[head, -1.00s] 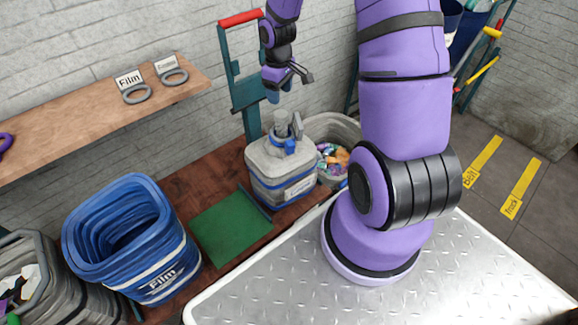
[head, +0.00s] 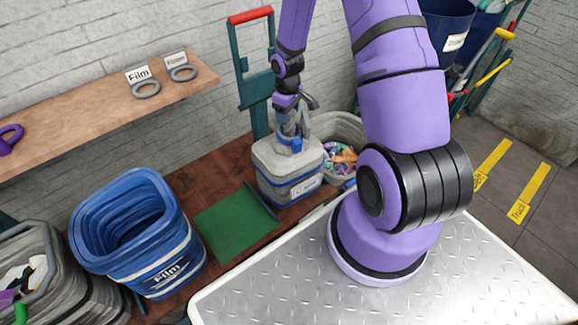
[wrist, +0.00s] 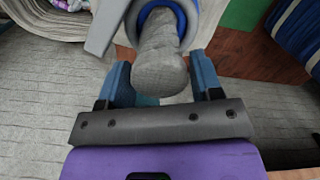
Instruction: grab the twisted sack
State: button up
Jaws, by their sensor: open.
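My gripper (head: 291,122) is at the neck from above. In the wrist view the open gripper (wrist: 160,80) has one blue finger on each side of the neck's end, with a gap visible on the right. Contact on the left is unclear.
A grey bin with colourful scraps (head: 340,160) stands just right of the sack. A green mat (head: 233,226) and a blue Film bin (head: 165,270) are to the left. A teal hand truck (head: 254,88) stands behind. A wooden shelf (head: 85,100) runs along the wall.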

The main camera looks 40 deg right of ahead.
jog(key=shift+f, duration=1.05)
grip_shut()
jog(key=shift+r, duration=0.1)
